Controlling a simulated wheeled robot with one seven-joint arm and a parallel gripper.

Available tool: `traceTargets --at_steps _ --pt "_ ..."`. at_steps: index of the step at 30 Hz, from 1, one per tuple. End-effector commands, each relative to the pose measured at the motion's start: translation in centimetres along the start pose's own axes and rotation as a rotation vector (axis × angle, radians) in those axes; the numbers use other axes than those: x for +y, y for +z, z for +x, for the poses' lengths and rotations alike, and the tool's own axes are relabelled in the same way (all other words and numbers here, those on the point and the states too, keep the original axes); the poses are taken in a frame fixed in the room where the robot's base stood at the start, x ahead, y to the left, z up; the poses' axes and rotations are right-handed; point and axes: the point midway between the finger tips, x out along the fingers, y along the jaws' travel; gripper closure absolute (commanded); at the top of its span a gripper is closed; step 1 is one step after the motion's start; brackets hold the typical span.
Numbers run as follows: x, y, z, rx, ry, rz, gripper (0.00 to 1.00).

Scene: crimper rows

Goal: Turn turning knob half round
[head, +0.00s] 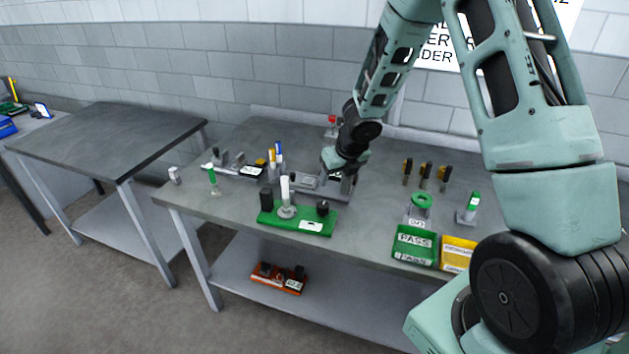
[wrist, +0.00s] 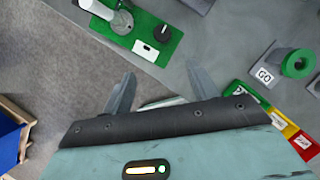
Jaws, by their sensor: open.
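A black knob (head: 322,208) sits at the right end of a green board (head: 268,219) on the workbench. In the wrist view the knob (wrist: 166,33) is round with a pale mark, near the top edge of the board (wrist: 178,42). A white upright handle (head: 285,188) on a round grey base and a black block (head: 266,199) share the board. My gripper (wrist: 160,76) is open and empty, its fingers apart from the knob. In the head view my wrist is above the bench behind the board, and the fingertips are hard to make out.
A green PASS tray (head: 415,246) and a yellow tray (head: 458,254) stand right of the board. A green ring piece (head: 421,201) is behind them. Several black-and-yellow tools (head: 425,175) stand at the back right. An orange board (head: 279,278) lies on the lower shelf.

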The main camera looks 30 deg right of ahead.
Motion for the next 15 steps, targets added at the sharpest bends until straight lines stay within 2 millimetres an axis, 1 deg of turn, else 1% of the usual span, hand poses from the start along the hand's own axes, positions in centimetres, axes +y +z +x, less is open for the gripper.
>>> traceTargets --at_steps 1,3,5,8,15 --pt "-0.6 0.1 -0.1 0.003 0.003 -0.035 0.41" --pt "-0.9 0.1 0.3 0.003 0.007 -0.065 0.41" --pt "-0.9 0.0 0.9 0.004 0.008 -0.074 0.41" --pt "-0.9 -0.2 2.3 0.004 0.007 -0.073 0.41" --pt "-0.8 -0.3 7.2 0.004 0.007 -0.073 0.41"
